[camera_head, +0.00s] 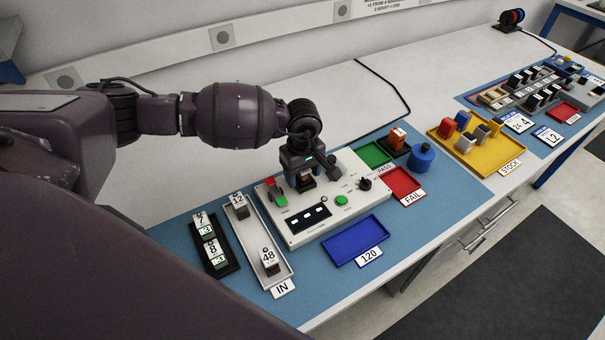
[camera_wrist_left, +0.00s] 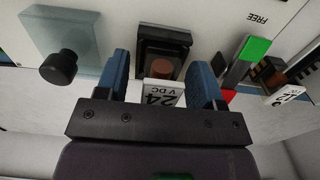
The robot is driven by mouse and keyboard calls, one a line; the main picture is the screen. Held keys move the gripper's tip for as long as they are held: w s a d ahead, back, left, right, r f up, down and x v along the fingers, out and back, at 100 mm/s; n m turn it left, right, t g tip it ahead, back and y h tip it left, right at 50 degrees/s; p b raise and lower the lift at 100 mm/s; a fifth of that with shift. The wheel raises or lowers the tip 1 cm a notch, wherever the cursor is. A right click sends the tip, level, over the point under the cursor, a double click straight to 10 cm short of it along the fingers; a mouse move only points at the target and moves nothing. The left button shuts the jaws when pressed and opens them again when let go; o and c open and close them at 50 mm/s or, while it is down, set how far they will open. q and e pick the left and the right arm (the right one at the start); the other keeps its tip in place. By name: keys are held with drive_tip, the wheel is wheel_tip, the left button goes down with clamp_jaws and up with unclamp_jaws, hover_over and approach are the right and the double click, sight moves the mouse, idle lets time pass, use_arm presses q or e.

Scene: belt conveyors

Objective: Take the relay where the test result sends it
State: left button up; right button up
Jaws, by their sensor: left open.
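My left gripper (camera_head: 305,176) reaches down over the light-grey test unit (camera_head: 330,219). In the left wrist view its two blue fingers (camera_wrist_left: 162,62) are open, one on each side of a relay (camera_wrist_left: 158,92) with a white "24 V DC" label and an orange-brown top part. The relay is at a black socket (camera_wrist_left: 164,42); whether the fingers touch it I cannot tell. The unit has a dark display strip (camera_head: 308,217), a green button (camera_head: 341,201) and a red-and-green part (camera_head: 275,190). The gripper hides most of the socket in the head view. My right gripper is not in view.
Right of the unit lie the green PASS tray (camera_head: 374,154) and red FAIL tray (camera_head: 400,180). The blue 120 tray (camera_head: 356,240) in front is empty. The IN tray (camera_head: 256,240) holds relays marked 12 and 48. A yellow STOCK tray (camera_head: 492,150) stands further right.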

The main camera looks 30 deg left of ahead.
use_arm(q)
drive_tip(key=shift+c, duration=0.3)
drive_tip(key=c, duration=0.9)
drive_tip(key=shift+r, duration=0.15)
drive_tip(key=shift+c, duration=0.2)
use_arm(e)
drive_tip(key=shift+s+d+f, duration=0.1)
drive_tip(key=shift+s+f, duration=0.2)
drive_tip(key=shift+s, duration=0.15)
use_arm(q)
wheel_tip(320, 180, up, 20)
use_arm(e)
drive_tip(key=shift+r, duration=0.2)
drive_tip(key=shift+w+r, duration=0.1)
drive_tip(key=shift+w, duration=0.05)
